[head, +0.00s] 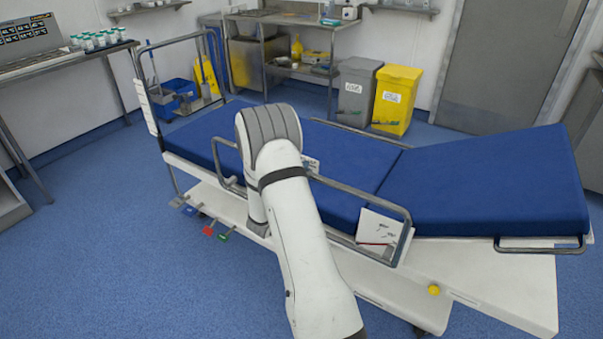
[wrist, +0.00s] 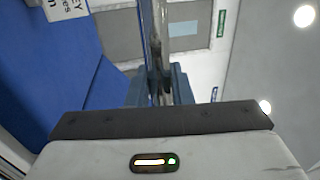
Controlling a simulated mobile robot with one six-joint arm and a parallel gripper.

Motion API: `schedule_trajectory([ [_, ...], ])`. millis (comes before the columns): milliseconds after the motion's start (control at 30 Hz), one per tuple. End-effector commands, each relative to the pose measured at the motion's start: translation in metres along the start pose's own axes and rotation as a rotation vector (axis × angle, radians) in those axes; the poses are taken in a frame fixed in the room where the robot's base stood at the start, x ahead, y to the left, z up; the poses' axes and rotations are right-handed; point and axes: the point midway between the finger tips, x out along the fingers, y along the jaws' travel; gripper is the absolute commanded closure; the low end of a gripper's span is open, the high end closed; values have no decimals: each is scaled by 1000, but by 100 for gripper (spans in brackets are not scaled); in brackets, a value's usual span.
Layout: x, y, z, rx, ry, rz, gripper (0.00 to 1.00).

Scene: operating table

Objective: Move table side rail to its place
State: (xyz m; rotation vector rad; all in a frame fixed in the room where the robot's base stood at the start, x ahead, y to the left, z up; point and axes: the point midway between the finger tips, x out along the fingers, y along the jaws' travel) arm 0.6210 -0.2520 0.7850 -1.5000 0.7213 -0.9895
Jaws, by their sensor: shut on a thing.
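The near side rail (head: 365,195) is a grey metal tube loop. It stands up along the near edge of the operating table, which has a blue mattress (head: 480,185). My white arm crosses in front of the rail's middle and hides my gripper in the head view. In the wrist view, my gripper (wrist: 160,88) has its blue-grey fingers on either side of the metal tubing of the rail (wrist: 176,45) and is shut on it. The exact contact is partly hidden by the dark gripper body.
Coloured pedals (head: 208,231) sit below the table at left. A grey bin (head: 357,90) and a yellow bin (head: 396,98) stand behind. The blue floor at the left front is clear.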

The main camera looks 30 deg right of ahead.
Motion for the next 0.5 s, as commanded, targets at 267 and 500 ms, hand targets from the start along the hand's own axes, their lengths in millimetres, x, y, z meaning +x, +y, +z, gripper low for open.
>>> schedule_trajectory([
  [267,0,-5,3,5,-4,-11,74],
  [500,-1,-4,3,4,-5,-7,61],
])
